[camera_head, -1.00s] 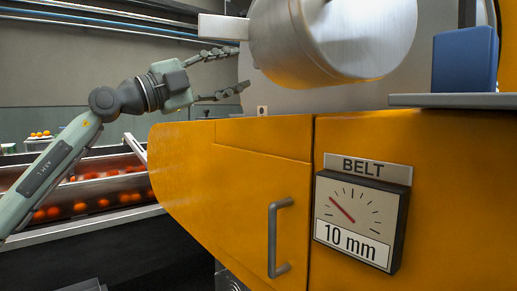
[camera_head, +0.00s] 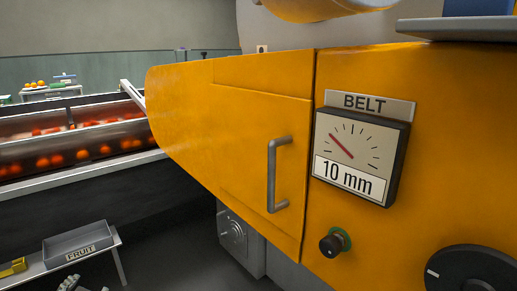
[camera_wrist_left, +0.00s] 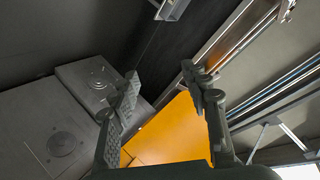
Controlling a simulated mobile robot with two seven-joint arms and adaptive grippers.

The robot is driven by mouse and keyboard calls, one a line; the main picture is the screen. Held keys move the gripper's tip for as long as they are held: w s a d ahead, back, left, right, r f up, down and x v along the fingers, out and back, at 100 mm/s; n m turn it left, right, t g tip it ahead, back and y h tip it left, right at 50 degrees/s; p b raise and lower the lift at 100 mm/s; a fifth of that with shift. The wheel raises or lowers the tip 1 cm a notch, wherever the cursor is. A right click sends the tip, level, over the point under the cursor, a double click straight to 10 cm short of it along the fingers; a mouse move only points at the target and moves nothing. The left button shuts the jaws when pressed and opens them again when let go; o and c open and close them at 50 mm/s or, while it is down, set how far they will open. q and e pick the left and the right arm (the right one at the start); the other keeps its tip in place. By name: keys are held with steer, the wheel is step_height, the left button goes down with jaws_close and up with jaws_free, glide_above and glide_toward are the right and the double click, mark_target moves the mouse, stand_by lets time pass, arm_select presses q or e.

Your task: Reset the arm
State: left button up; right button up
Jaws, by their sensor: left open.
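My left gripper (camera_wrist_left: 163,85) shows in the left wrist view, its two dark ridged fingers spread apart with nothing between them. An orange panel shows behind and between the fingers. In the head view only a small grey ridged part at the bottom left edge (camera_head: 70,284) may belong to this gripper; most of the arm is out of frame. My right gripper is in neither view.
The orange machine housing (camera_head: 225,120) with its grey handle (camera_head: 273,175) and BELT gauge (camera_head: 356,155) fills the middle and right. A black knob (camera_head: 333,243) sits below. A conveyor with oranges (camera_head: 75,155) runs at left. A grey FRUIT tray (camera_head: 80,243) stands lower left.

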arm_select(q)
steer(key=s+f+m+g, duration=0.1)
steer(key=s+f+g, duration=0.35)
steer(key=s, duration=0.45)
steer(key=s+f+m+g, duration=0.1)
steer(key=s+f+g, duration=0.2)
steer(key=s+f, duration=0.45)
steer(key=s+d+f+n+h, duration=0.2)
steer(key=s+d+n+h, duration=0.2)
steer(key=d, duration=0.5)
step_height(320, 180, down, 9)
steer(key=w+g+p, duration=0.1)
steer(key=w+p, duration=0.1)
steer(key=p, duration=0.2)
steer(key=shift+m, duration=0.3)
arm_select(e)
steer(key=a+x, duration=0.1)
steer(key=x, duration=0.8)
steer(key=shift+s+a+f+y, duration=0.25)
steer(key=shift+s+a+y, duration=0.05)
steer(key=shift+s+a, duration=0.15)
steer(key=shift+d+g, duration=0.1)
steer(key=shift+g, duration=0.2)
arm_select(q)
steer(key=shift+w, duration=0.2)
